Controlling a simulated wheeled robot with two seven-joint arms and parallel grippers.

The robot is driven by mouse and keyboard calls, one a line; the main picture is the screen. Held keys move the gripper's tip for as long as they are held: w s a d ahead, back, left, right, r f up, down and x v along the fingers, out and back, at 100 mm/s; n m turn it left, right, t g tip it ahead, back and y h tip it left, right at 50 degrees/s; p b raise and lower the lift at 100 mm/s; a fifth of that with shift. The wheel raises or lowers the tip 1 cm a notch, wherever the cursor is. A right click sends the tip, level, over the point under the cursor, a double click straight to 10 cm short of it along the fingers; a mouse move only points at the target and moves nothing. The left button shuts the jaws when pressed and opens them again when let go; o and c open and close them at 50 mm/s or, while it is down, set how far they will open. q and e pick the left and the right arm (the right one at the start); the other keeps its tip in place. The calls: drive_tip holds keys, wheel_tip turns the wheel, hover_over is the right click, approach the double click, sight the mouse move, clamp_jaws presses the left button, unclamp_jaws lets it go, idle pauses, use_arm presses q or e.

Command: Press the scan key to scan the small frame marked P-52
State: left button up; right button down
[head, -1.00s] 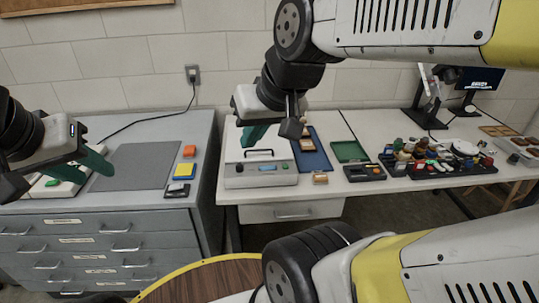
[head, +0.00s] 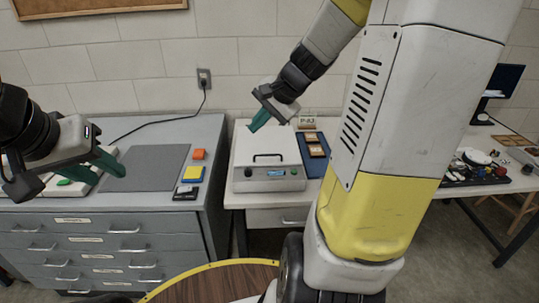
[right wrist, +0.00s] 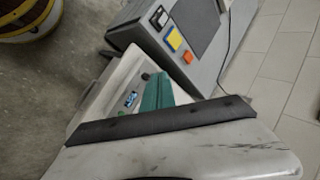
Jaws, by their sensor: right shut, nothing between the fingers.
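My right gripper (head: 259,119) is shut and empty, its teal fingers above the back of a white box (head: 241,160) with a handle and a small blue display. In the right wrist view its fingers (right wrist: 157,92) show beside the display (right wrist: 132,98). Small wooden frames (head: 315,150) lie on a blue tray (head: 311,167) right of the box. A frame with a label (head: 307,119) stands behind; I cannot read it surely. My left gripper (head: 105,164) hangs over a white device (head: 85,178) with a green key (head: 64,182); its jaw opening is unclear.
A grey mat (head: 150,167) lies on the grey cabinet, with orange (head: 199,154), yellow (head: 193,174) and black (head: 185,193) pieces beside it. A cord runs to the wall outlet (head: 204,78). My right arm hides much of the table. Dark trays with small items are at the right.

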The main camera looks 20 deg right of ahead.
drive_tip(key=w+d+f+m+t, duration=0.1)
drive_tip(key=w+d+f+m, duration=0.55)
drive_tip(key=d, duration=0.25)
drive_tip(key=m+t, duration=0.2)
drive_tip(key=m, duration=0.4)
hover_over(296, 172)
wheel_tip(296, 172, down, 9)
drive_tip(key=shift+s+r+h, duration=0.1)
drive_tip(key=shift+s+h, duration=0.05)
drive_tip(key=shift+h, duration=0.25)
drive_tip(key=shift+n, duration=0.25)
drive_tip(key=shift+f, duration=4.45)
drive_tip(key=shift+g, duration=0.3)
drive_tip(key=shift+f, duration=0.35)
